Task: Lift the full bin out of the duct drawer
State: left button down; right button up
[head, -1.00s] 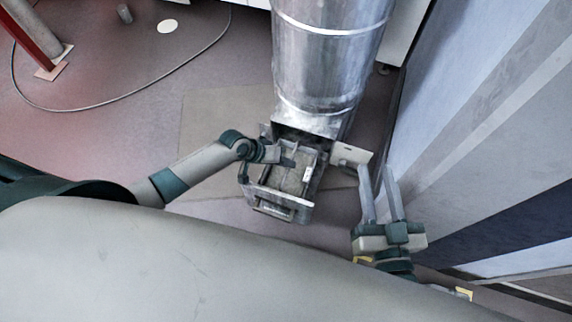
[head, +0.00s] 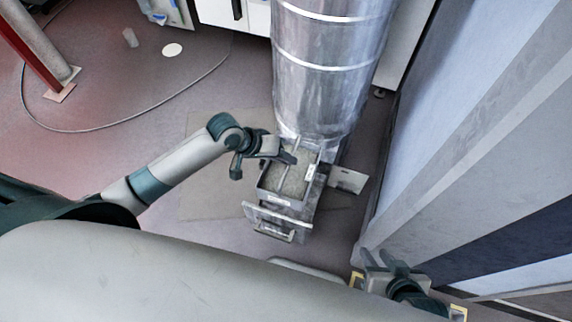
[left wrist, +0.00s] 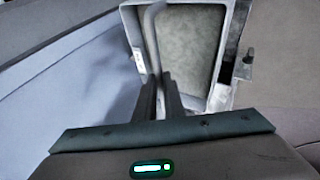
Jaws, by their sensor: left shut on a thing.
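The full bin (head: 278,199) is a light metal box filled with grey-green material, with a white label on its side. It stands above the open duct drawer (head: 275,217) and looks raised, with its front wall showing over the drawer's front panel. My left gripper (head: 287,157) is shut on the bin's handle, a thin bar over the bin. The left wrist view shows the fingers (left wrist: 161,95) at the bar (left wrist: 152,40) and the fill below. Whether the bin's bottom clears the drawer is hidden. My right gripper (head: 384,258) is open and empty at lower right.
The round metal duct (head: 325,70) rises right behind the drawer. A flat metal flap (head: 347,180) sticks out to the drawer's right. A pale blue wall panel (head: 450,130) stands close on the right. The floor at left is mostly clear, with a thin cable (head: 130,122).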

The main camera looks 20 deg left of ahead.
pick_arm(q)
jog(key=shift+r, duration=1.55)
